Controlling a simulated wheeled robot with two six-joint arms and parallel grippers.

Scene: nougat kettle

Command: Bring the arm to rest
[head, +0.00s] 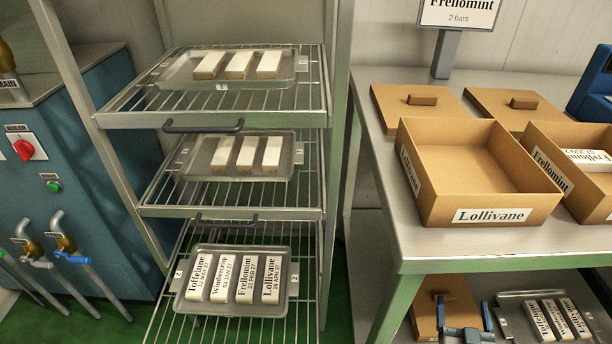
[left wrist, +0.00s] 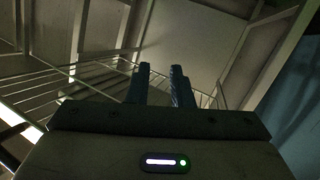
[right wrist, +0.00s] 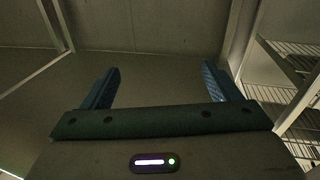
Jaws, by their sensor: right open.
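My right gripper (head: 463,310) shows at the bottom edge of the head view, low in front of the table. Its two blue fingers stand wide apart in the right wrist view (right wrist: 161,80), with nothing between them. My left gripper is outside the head view. In the left wrist view its blue fingers (left wrist: 161,72) stand a narrow gap apart, with nothing held between them. Wire shelving and a pale wall lie beyond them.
A wire rack (head: 215,119) holds trays of bars on several levels. The steel table (head: 390,205) carries an open Lollivane box (head: 425,195), a Frellomint box (head: 568,197) and lids. A tray of bars (head: 520,296) lies below. A blue cabinet (head: 95,150) stands left.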

